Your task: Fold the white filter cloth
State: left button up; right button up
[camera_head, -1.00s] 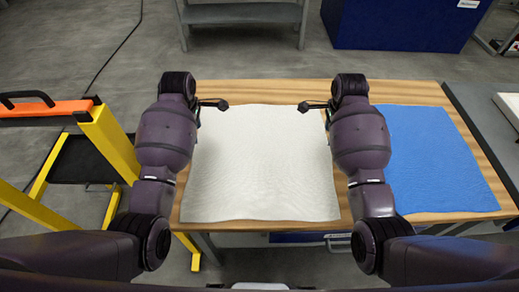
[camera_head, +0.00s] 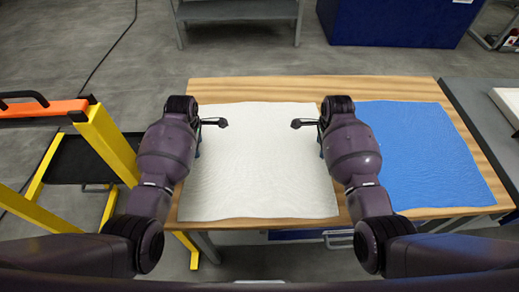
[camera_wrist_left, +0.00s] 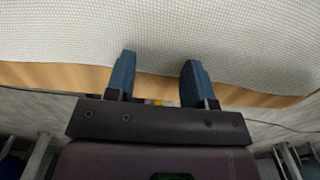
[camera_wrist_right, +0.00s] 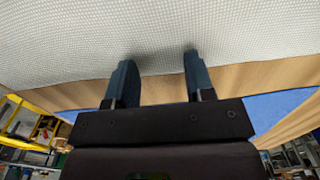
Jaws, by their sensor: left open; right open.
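The white filter cloth (camera_head: 258,165) lies flat and spread out on the wooden table, with slightly wavy edges. My left gripper (camera_head: 198,150) is at the cloth's left side, mostly hidden under its own wrist in the head view. In the left wrist view the left gripper (camera_wrist_left: 158,75) is open, its two blue fingers apart at the cloth's edge with nothing visible between them. My right gripper (camera_head: 321,148) is at the cloth's right side. In the right wrist view the right gripper (camera_wrist_right: 158,70) is open and empty, its fingertips over or at the cloth's edge; contact is unclear.
A blue cloth (camera_head: 420,150) lies flat on the table (camera_head: 270,90) to the right. A yellow and orange frame (camera_head: 105,140) stands at the left of the table. A grey bench (camera_head: 490,120) adjoins at the right. A strip of bare wood runs along the table's back.

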pick_arm(q)
jog(key=shift+f, duration=0.15)
jog(key=shift+c, duration=0.2)
pick_arm(e)
jog(key=shift+f, duration=0.15)
jog(key=shift+c, duration=0.2)
pick_arm(q)
grip_shut()
pick_arm(e)
grip_shut()
